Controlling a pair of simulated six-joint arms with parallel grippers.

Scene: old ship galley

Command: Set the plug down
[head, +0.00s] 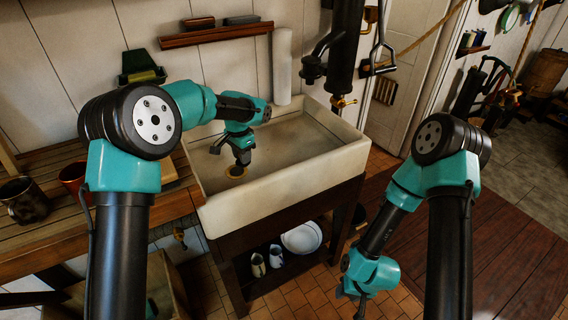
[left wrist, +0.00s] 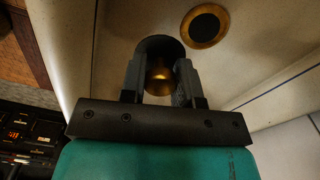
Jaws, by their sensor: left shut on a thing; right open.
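The plug is a dark round disc with a brass knob (left wrist: 158,75). In the left wrist view it sits between the fingers of my left gripper (left wrist: 158,84), which is shut on the knob. In the head view my left gripper (head: 241,158) points down into the pale sink (head: 290,191), and I cannot make out the plug there. The brass-ringed drain (left wrist: 205,26) is beside the plug in the left wrist view, up and to the right. My right gripper (head: 357,297) is open and empty, low outside the sink.
Sink walls surround my left gripper. A wooden counter (head: 68,240) with a dark mug (head: 24,200) and a reddish cup (head: 74,178) is at the left. A white bowl (head: 302,237) is on the shelf below. The sink's right part is clear.

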